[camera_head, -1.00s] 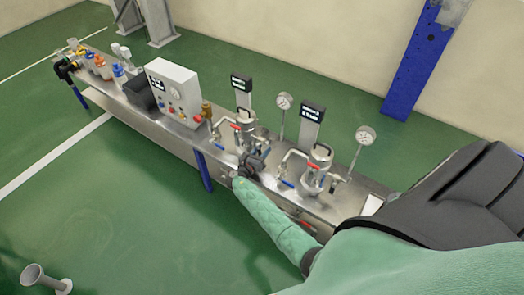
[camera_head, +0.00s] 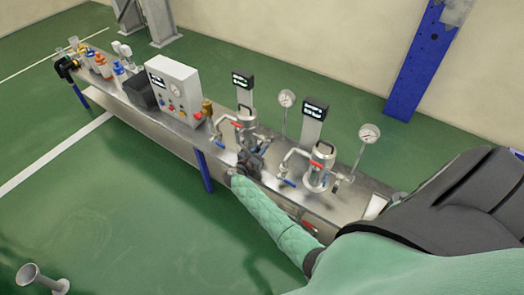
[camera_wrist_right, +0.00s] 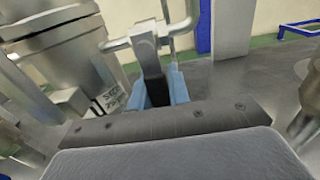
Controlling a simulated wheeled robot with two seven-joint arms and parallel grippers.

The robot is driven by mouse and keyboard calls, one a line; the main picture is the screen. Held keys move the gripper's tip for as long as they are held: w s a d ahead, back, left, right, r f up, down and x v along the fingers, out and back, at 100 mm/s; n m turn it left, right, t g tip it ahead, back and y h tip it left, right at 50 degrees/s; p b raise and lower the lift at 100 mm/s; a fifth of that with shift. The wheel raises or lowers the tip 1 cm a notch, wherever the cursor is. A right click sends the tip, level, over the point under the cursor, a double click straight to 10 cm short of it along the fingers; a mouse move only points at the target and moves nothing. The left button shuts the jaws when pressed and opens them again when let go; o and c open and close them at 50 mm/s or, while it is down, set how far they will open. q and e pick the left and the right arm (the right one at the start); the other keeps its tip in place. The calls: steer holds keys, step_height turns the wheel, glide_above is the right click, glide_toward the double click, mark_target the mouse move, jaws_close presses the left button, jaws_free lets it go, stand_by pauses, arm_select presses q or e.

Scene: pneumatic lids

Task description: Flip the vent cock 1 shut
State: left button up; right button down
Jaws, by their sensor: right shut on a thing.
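Two steel vessels with lids stand on the bench; the left one (camera_head: 246,117) has my right gripper (camera_head: 248,164) at its near side, low by its fittings. In the right wrist view, the light-blue fingers of my right gripper (camera_wrist_right: 158,90) are shut around a dark grey lever, which I take for the vent cock 1 (camera_wrist_right: 149,49). The lever hangs below a bent metal pipe, beside the steel vessel (camera_wrist_right: 68,58). My gripper hides the cock in the head view. My left gripper is not in view.
The second vessel (camera_head: 322,155) stands to the right with red and blue handles around it. A control box (camera_head: 173,88), gauges (camera_head: 369,133) and sign posts stand along the bench (camera_head: 176,132).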

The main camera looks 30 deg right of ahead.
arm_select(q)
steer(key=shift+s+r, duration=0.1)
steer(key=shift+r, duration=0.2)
arm_select(e)
steer(key=c, duration=1.3)
jaws_free()
